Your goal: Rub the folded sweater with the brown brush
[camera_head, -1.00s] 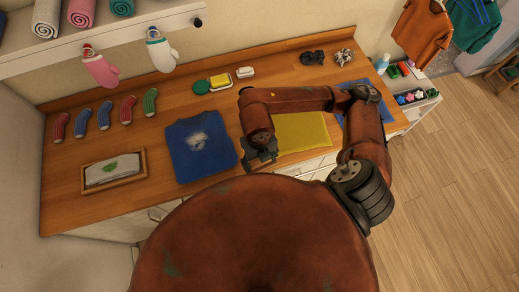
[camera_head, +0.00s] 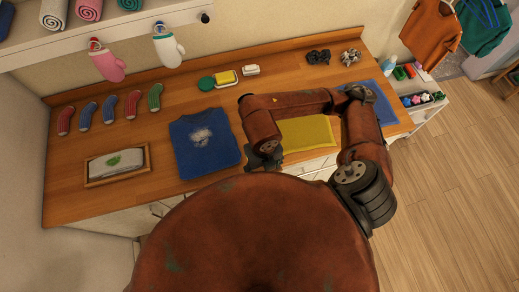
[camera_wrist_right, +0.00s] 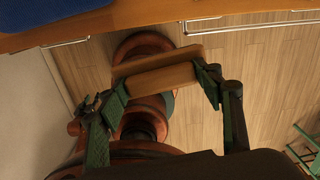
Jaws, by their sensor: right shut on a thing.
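The folded sweater (camera_head: 205,143) is blue with a pale fuzzy patch on its chest and lies flat on the wooden counter. A blue edge, likely the sweater (camera_wrist_right: 40,12), shows at the top left of the right wrist view. My right gripper (camera_head: 264,160) is just right of the sweater near the counter's front edge. In the right wrist view my right gripper (camera_wrist_right: 165,82) is shut on the brown brush (camera_wrist_right: 155,78), a wooden block held crosswise between the fingers. The brush is hidden in the head view. My left gripper is not in view.
A yellow folded cloth (camera_head: 308,134) lies right of my right gripper. A framed tray (camera_head: 117,164) is left of the sweater, with several striped socks (camera_head: 132,104) behind it. A yellow sponge (camera_head: 226,77) and a white soap dish (camera_head: 250,70) sit at the back.

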